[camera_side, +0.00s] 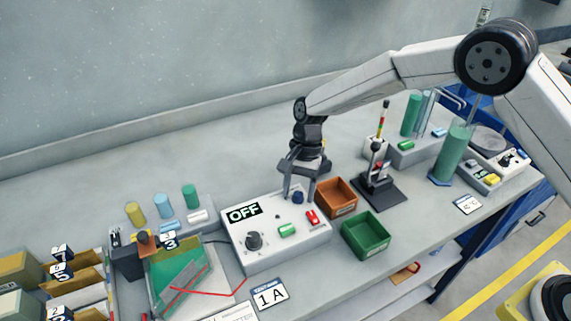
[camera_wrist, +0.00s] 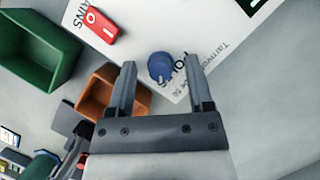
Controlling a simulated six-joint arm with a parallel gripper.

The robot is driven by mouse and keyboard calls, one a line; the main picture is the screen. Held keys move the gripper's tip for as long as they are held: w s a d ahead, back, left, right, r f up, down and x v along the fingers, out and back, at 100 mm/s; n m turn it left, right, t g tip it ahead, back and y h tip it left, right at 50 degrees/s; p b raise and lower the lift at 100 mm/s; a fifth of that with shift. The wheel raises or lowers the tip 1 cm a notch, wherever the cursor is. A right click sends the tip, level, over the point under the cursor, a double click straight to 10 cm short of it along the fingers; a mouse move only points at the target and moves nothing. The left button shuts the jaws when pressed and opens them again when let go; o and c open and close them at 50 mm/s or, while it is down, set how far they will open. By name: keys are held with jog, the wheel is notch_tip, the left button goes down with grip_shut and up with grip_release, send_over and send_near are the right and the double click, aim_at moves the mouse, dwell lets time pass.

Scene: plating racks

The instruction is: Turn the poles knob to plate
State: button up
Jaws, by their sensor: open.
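The poles knob is a small blue knob (camera_side: 298,197) on the back right of a white control box (camera_side: 262,255) in the side view. In the wrist view the blue knob (camera_wrist: 161,67) lies between and just beyond my fingertips, beside printed lettering partly readable as "POLES". My gripper (camera_side: 300,192) points down over the knob. In the wrist view my gripper (camera_wrist: 160,82) is open, with a finger on each side of the knob and a gap to each. Which way the knob points is hard to tell.
The box also carries an "OFF" display (camera_side: 244,213), a black knob (camera_side: 254,241), a green switch (camera_side: 288,230) and a red switch (camera_side: 313,217). Orange (camera_side: 337,197) and green (camera_side: 366,235) bins stand close on the right. A black lever stand (camera_side: 378,187) is beyond them.

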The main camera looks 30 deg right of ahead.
grip_shut()
jog(key=shift+n, duration=0.3)
jog(key=n, duration=0.2)
jog(key=n+g+h, duration=0.1)
jog(key=n, duration=0.1)
jog(key=shift+a+h, duration=0.1)
jog(key=shift+h, duration=0.2)
jog(key=n+h, duration=0.1)
jog(key=n, duration=0.3)
jog(key=shift+a+n+h, duration=0.1)
jog(key=shift+n+h, duration=0.3)
jog(key=n, duration=0.2)
jog(key=n+h, duration=0.1)
jog(key=n, duration=0.1)
jog(key=shift+n+h, duration=0.3)
jog(key=n+t+h, duration=0.1)
jog(key=n, duration=0.3)
jog(key=shift+a, duration=0.1)
